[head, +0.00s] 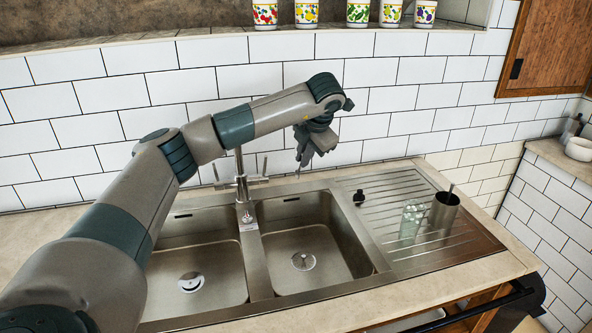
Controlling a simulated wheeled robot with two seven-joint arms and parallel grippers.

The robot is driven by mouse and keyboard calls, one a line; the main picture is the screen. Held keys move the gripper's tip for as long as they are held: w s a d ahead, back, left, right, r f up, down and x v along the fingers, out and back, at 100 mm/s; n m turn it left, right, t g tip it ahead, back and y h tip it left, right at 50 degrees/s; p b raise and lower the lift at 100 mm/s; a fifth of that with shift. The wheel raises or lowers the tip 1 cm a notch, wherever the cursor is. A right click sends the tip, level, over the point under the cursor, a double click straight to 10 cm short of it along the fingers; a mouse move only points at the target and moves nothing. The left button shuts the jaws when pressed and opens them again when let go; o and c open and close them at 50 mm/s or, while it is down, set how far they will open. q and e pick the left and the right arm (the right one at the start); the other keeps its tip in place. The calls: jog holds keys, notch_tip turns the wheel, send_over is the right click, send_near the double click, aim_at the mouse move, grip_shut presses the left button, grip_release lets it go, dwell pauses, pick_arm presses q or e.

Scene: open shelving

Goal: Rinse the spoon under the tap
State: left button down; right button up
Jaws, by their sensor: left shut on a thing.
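My left gripper (303,153) hangs above the back edge of the right-hand sink basin (312,250), to the right of the tap. It is shut on a thin, small thing that I take to be the spoon, mostly hidden by the fingers. Only a slim end seems to show below them. The metal tap (241,183) stands upright behind the divider between the two basins, partly covered by my left arm. I cannot see any water running. My right gripper is not in view.
The left-hand basin (204,262) is empty. Several patterned pots (305,13) line the ledge above.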

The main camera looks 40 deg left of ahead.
pick_arm(q)
jog(key=shift+s+a, duration=0.1)
dwell(0.6)
jog(key=shift+s+a+b, duration=0.3)
jog(key=shift+s+a, duration=0.05)
jog(key=shift+s, duration=0.05)
jog(key=shift+f, duration=0.15)
jog(key=shift+w, duration=0.1)
dwell(0.3)
jog(key=shift+w+d, duration=0.25)
jog(key=shift+w, duration=0.05)
jog(key=shift+w, duration=0.1)
dwell(0.4)
jog(key=shift+f, duration=0.15)
